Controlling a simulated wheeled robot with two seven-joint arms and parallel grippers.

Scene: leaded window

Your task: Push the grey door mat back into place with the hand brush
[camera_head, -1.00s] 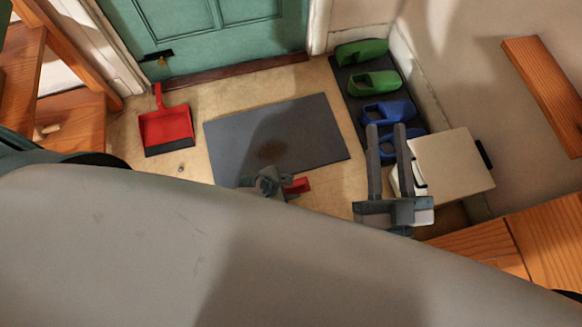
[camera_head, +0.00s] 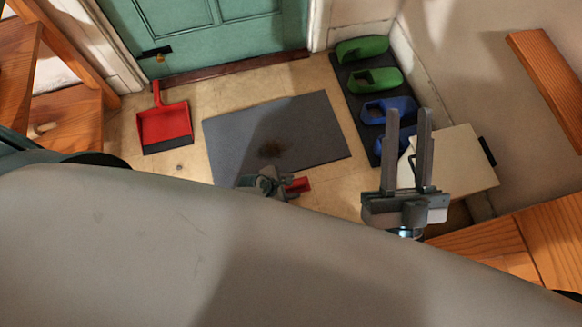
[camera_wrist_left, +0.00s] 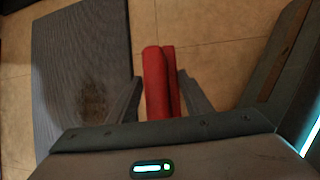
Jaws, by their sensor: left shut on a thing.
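The grey door mat (camera_head: 300,128) lies on the tiled floor in front of the green door, set askew to the door sill. It has a dark brown patch near its front edge. My left gripper (camera_head: 282,186) is at the mat's near edge, shut on the red hand brush (camera_head: 299,185). In the left wrist view the red brush (camera_wrist_left: 160,80) sits between the fingers, with the mat (camera_wrist_left: 80,60) to its left. The bristles are hidden. My right gripper (camera_head: 408,150) is raised at the right, its two long fingers apart and nothing between them.
A red dustpan (camera_head: 165,125) lies left of the mat. Green clogs (camera_head: 374,80) and blue clogs (camera_head: 388,109) stand on a dark tray (camera_head: 346,84) to the right. A pale box (camera_head: 462,160) is behind my right gripper. Wooden furniture flanks both sides.

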